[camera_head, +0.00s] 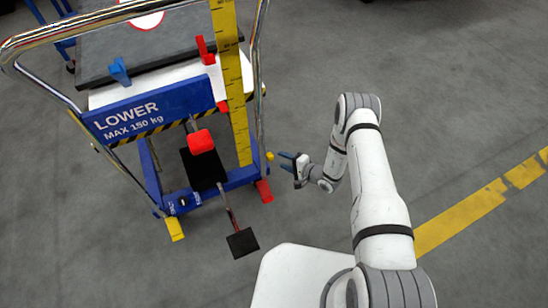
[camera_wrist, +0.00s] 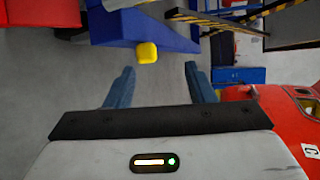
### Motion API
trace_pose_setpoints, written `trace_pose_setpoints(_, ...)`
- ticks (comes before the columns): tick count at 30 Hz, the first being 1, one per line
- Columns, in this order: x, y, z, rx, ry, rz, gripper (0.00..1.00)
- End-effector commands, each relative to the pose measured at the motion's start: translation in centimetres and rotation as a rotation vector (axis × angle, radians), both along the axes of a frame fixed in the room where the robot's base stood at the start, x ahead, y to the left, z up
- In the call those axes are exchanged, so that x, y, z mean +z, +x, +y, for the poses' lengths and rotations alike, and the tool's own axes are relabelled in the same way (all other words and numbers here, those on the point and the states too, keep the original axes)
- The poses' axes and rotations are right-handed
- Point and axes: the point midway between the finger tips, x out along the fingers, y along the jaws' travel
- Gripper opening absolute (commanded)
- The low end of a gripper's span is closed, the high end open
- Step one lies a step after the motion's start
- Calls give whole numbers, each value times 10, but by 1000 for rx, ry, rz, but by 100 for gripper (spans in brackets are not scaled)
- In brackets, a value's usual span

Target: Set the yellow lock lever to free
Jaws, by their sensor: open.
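A small yellow knob (camera_head: 270,156), which looks like the end of the lock lever, sits at the right side of the blue lift cart's lower frame (camera_head: 238,178). It also shows in the wrist view (camera_wrist: 147,53), beside a blue part and beyond my fingertips. My gripper (camera_head: 285,161) is just to the right of the knob. Its two blue fingers (camera_wrist: 159,69) are apart with nothing between them. The knob appears between the finger lines, closer to the left finger, and does not touch either. The rest of the lever is hidden.
The cart has a blue "LOWER MAX 150 kg" plate (camera_head: 152,108), a yellow scale (camera_head: 234,95), a red knob (camera_head: 201,141) and a black pedal (camera_head: 242,243). A red foot (camera_head: 264,190) is below the yellow knob. A red body (camera_wrist: 270,103) stands at right.

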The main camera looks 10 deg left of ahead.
Motion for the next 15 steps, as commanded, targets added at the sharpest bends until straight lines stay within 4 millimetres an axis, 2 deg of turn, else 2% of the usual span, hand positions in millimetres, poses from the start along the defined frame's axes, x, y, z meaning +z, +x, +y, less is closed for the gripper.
trace_pose_setpoints(3, -18, -3, -3, -34, -11, -8, 49)
trace_pose_setpoints(7, -26, 1, 4, -42, -16, -13, 49)
trace_pose_setpoints(15, -40, 21, 39, -40, -15, -14, 49)
